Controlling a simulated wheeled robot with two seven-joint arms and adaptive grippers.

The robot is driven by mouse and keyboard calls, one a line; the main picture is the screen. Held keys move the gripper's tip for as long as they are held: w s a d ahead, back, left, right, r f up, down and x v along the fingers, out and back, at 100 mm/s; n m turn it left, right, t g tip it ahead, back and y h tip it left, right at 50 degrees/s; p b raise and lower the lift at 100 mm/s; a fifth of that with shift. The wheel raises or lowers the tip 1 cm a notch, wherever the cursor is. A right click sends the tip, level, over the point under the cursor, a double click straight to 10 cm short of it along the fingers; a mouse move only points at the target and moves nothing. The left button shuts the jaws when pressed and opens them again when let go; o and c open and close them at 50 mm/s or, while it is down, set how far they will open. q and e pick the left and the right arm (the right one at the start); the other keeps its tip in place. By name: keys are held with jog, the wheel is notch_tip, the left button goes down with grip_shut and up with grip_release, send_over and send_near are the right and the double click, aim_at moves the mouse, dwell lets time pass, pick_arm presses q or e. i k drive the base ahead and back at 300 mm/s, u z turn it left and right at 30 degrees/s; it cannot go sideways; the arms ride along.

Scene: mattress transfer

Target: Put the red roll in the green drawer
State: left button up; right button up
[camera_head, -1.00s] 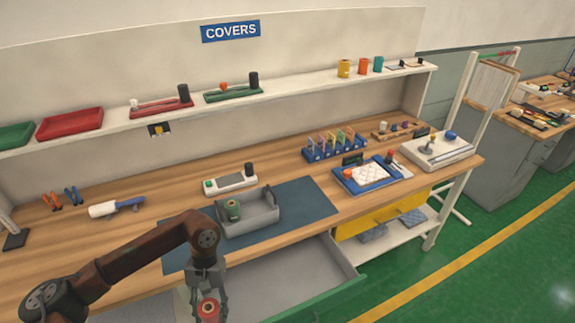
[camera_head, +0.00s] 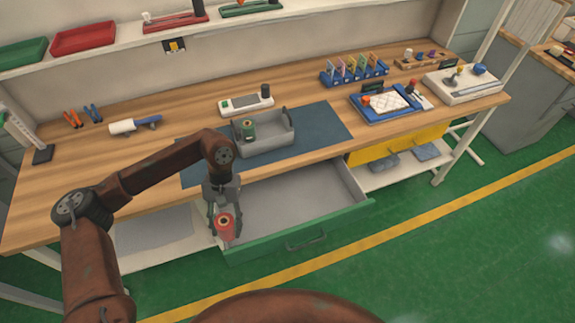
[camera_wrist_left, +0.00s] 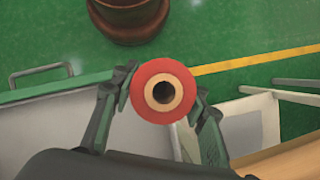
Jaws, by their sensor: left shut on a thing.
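The red roll (camera_head: 224,226) is held in my left gripper (camera_head: 225,222). It is seen end-on in the left wrist view (camera_wrist_left: 164,91), with a pale core and dark hole, between the two fingers. The green drawer (camera_head: 290,234) is pulled out under the bench, with a green front and a grey inside that looks empty. In the head view, the gripper and roll are at the drawer's left end, near its front left corner. Whether the roll is over the drawer or just beside it, I cannot tell. My right gripper is not in view.
A yellow drawer front (camera_head: 398,146) is to the right. A white lower shelf (camera_head: 130,257) lies left of the green drawer.

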aim_at(282, 207)
jog(key=k, duration=1.2)
jog(key=z, duration=0.75)
jog(key=i, duration=1.75)
jog(key=u, duration=0.55)
